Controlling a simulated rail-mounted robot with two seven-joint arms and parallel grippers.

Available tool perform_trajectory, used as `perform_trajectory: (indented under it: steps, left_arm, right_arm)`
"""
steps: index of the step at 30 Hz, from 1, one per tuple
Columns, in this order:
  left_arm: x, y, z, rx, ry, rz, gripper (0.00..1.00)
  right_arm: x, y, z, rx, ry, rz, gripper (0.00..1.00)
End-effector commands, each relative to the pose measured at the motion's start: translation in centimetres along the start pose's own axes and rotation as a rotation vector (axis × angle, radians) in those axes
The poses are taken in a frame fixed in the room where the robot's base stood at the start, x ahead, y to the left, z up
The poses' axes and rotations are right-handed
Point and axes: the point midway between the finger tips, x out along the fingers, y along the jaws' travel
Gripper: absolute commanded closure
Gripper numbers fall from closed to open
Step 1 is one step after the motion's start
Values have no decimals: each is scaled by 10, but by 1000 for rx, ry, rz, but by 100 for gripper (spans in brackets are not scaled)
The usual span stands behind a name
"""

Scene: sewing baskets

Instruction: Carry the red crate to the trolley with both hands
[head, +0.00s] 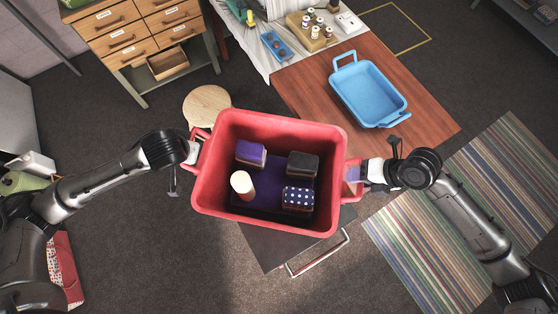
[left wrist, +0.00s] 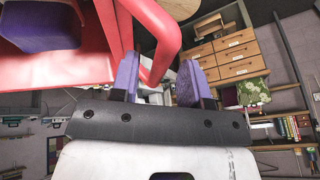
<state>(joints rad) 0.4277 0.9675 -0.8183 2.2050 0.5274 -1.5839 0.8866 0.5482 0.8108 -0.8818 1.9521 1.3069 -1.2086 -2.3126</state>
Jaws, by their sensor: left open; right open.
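The red crate (head: 270,124) is upright in the middle of the head view, with a red handle at each side. It holds a purple block, a black box, a cream cylinder and a polka-dot box. The trolley (head: 268,246), dark with a silver handle, shows below the crate, which hides most of it; I cannot tell if they touch. My left gripper (head: 193,150) is open at the left handle. In the left wrist view, the red handle (left wrist: 166,38) passes between its purple fingertips (left wrist: 157,78). My right gripper (head: 357,172) is open at the right handle.
A wooden table (head: 310,89) with a blue tray (head: 369,91) stands behind, to the right. A round stool (head: 206,104) is close behind the crate's left side. A drawer cabinet (head: 140,47) is at the back left. A striped rug (head: 480,200) lies at right.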

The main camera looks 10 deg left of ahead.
Motion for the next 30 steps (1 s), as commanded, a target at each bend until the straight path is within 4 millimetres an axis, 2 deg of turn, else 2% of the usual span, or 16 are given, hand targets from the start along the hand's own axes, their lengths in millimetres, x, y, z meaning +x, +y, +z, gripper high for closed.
perform_trajectory:
  steps: [9,15,23,30]
  left_arm:
    - [-60,1,-1,1,5,1,58]
    - [-87,1,-1,2,4,1,58]
    - [-102,1,0,1,1,0,58]
    - [-102,0,0,1,1,0,58]
  right_arm:
    - [-1,-1,1,0,0,0,58]
    - [-1,-1,1,0,0,0,58]
    - [-8,-1,1,0,-2,-1,58]
    - [-48,-1,2,-1,-4,-2,58]
